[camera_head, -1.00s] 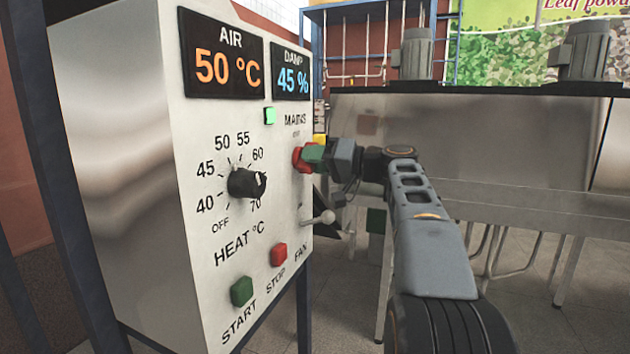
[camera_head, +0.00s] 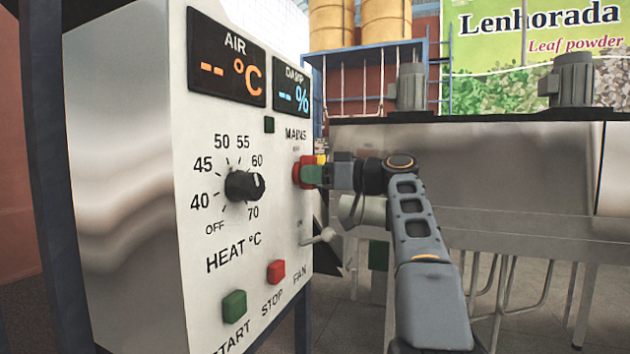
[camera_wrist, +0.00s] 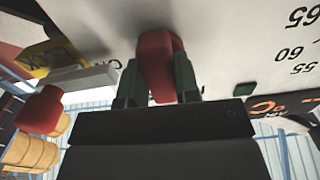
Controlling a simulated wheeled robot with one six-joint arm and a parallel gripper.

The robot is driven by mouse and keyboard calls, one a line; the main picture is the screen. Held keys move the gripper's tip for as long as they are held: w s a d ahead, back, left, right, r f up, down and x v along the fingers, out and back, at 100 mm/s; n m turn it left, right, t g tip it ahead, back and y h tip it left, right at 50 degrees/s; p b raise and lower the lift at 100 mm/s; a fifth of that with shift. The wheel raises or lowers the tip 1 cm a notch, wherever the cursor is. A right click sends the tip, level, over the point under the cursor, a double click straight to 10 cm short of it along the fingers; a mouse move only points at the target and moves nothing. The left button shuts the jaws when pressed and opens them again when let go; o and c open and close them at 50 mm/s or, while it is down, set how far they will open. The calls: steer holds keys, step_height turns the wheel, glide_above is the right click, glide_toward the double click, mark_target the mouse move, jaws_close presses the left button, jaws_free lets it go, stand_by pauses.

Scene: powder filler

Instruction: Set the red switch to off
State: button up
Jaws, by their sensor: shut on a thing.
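The red switch (camera_head: 298,171) is a rotary handle under the MAINS label on the white control panel (camera_head: 190,140). In the wrist view its red handle (camera_wrist: 157,60) stands between the two green finger pads. My gripper (camera_head: 311,175) is shut on the handle; the wrist view shows the fingers (camera_wrist: 158,78) on both its sides. The fingers hide part of the switch in the head view. The lamp (camera_head: 269,125) beside MAINS is dark green. The AIR display (camera_head: 226,58) and DAMP display (camera_head: 291,90) show dashes.
Below are a black heat knob (camera_head: 245,186), green START button (camera_head: 234,306), red STOP button (camera_head: 276,271) and a fan lever (camera_head: 320,237). A yellow part (camera_wrist: 50,57) and a red block (camera_wrist: 40,110) lie close beside my gripper. A steel machine (camera_head: 480,165) stands behind my arm.

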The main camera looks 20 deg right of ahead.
steer(key=shift+r+n, duration=0.1)
steer(key=shift+n, duration=0.3)
steer(key=o, duration=0.9)
steer(key=v, duration=1.3)
steer(key=shift+s+d+b, duration=0.25)
steer(key=shift+s+b, duration=0.05)
steer(key=shift+m, duration=0.3)
